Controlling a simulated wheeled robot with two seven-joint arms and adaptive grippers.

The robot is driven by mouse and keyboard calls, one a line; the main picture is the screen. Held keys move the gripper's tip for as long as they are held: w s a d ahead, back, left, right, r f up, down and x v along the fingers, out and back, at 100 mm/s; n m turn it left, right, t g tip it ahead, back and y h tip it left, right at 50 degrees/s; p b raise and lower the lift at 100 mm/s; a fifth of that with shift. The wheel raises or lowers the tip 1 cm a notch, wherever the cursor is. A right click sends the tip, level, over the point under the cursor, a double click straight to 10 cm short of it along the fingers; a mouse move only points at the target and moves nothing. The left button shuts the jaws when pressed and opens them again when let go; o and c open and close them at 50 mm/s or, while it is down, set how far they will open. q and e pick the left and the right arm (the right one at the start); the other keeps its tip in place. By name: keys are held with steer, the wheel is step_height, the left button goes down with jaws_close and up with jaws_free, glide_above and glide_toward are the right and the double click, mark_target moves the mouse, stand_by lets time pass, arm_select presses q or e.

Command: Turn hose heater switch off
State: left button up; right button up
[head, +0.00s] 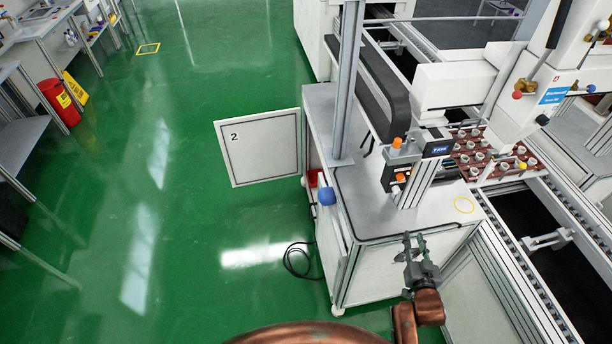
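I cannot make out a part clearly marked as the hose heater switch. A small device (402,172) with orange knobs and a black face stands on the grey cabinet top (362,212), with a dark box with a blue label (438,149) beside it. My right gripper (414,238) is near the front edge of the cabinet top, in front of and below the device, and apart from it. Its two fingers look spread with nothing between them. My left gripper is not in view.
A cabinet door marked 2 (260,148) hangs open to the left. A blue knob (327,196) sits by the cabinet's left edge. A black cable (297,262) lies on the floor. A brown tray of pots (478,160) is on the conveyor at right.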

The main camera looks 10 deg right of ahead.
steer(key=w+r+t, duration=0.4)
steer(key=r, duration=0.3)
steer(key=t+y, duration=0.3)
glide_toward(402, 180)
steer(key=shift+t, duration=0.3)
steer(key=x, duration=0.8)
steer(key=shift+w+f+p, duration=0.25)
steer(key=shift+p, duration=0.15)
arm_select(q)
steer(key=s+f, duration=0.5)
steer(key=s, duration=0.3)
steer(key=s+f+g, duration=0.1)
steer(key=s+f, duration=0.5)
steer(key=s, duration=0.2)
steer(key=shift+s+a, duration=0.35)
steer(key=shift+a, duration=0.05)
arm_select(e)
jaws_close()
